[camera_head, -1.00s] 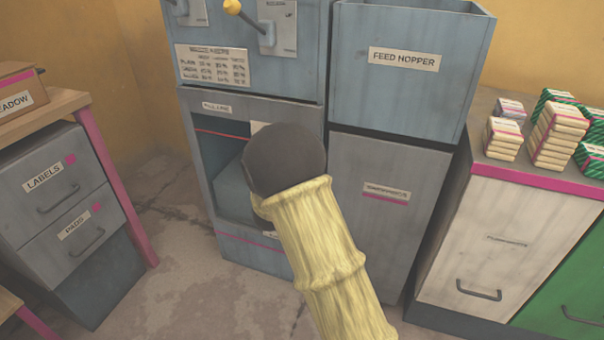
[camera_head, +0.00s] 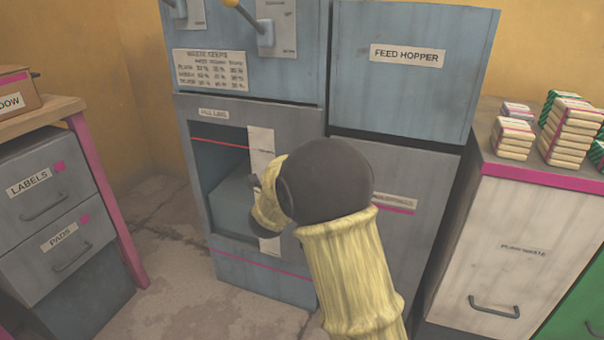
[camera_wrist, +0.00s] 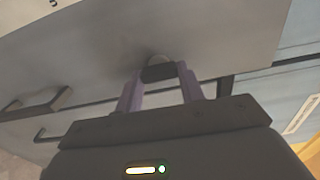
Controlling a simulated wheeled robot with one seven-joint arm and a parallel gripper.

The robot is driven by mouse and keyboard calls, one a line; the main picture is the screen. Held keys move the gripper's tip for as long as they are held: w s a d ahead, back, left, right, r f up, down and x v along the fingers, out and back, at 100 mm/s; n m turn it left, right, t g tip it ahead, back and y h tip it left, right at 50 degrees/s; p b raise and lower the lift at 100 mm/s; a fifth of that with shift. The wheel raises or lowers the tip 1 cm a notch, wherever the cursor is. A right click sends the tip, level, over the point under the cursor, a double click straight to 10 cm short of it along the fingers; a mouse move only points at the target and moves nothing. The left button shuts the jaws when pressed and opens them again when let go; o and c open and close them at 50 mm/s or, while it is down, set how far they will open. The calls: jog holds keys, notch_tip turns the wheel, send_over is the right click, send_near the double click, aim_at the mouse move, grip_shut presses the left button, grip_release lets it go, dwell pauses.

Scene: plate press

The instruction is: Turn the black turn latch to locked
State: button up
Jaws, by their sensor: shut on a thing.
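The black turn latch (camera_wrist: 158,73) shows in the wrist view as a short dark knob on a pale grey panel (camera_wrist: 215,40). My gripper (camera_wrist: 159,77) has its two purple fingers on either side of the latch, closed on it. The latch's exact angle and any lock marks cannot be read. In the head view my yellow-sleeved arm and its dark round joint hide the gripper's fingers and the latch.
The blue-grey machine has an open bay (camera_head: 215,165) with a white strip (camera_head: 261,150) beside it. The feed hopper (camera_head: 415,75) is above right. A waste cabinet (camera_head: 520,225) stands right, a drawer unit (camera_head: 45,215) left.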

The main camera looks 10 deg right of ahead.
jog(key=shift+c, duration=0.2)
jog(key=o, duration=1)
jog(key=p+v, duration=0.4)
jog(key=v, duration=1.3)
jog(key=shift+s, duration=0.25)
